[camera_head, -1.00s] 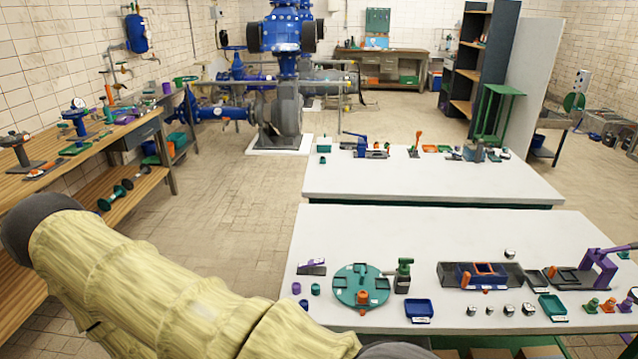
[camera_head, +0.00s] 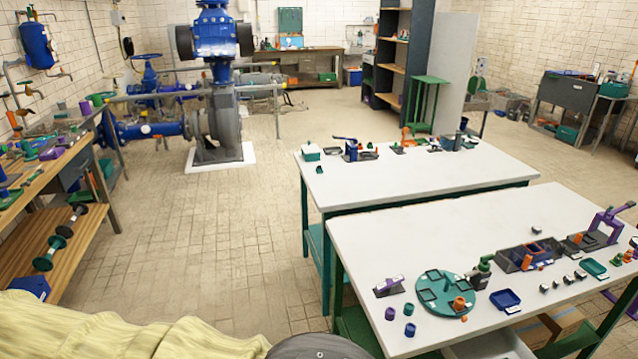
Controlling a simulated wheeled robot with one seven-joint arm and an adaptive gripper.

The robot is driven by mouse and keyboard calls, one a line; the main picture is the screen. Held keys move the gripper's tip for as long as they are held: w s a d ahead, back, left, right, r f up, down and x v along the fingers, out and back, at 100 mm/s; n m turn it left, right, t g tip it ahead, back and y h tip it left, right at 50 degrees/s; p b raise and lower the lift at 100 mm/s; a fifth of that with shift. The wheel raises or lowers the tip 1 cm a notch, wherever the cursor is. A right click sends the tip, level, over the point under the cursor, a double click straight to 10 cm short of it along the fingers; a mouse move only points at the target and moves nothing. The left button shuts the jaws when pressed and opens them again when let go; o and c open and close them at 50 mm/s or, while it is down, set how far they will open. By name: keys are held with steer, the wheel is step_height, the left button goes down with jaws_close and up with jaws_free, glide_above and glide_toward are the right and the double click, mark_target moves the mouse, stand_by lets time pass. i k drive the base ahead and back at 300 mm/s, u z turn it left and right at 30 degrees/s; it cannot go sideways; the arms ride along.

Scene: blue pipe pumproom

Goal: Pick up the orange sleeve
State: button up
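An orange cylinder (camera_head: 459,303), which looks like the orange sleeve, stands upright on a round green plate (camera_head: 436,287) near the left end of the nearer white table. It is small in view, so I cannot see whether it is hollow. My arm, in a pale yellow cover, crosses the bottom left and ends at a dark joint at the bottom edge. My gripper is out of view.
Tiled floor (camera_head: 200,240) is clear to the left.

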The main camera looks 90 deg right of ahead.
mark_target(460, 302)
steer(key=z, duration=0.15)
steer(key=i, duration=0.5)
steer(key=z, duration=3.5)
